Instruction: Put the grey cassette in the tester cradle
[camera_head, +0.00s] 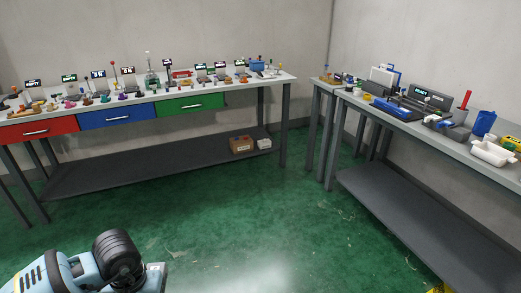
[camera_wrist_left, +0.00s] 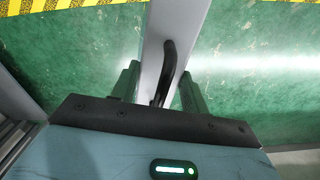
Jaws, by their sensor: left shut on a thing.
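In the left wrist view my left gripper (camera_wrist_left: 161,84) is shut on a long grey piece (camera_wrist_left: 159,62) with a curved black handle (camera_wrist_left: 168,68). This looks like the grey cassette, seen end-on from close up, and its far end runs out of the picture. In the head view only part of my left arm shows at the lower left; the gripper and its load are out of sight. A dark machine with a lit green display (camera_head: 430,93) stands on the right bench. I cannot tell for sure which part there is the tester cradle. My right gripper is not in view.
The left bench holds many small items above red, blue and green drawers (camera_head: 190,105). Open green floor (camera_head: 250,215) lies between.

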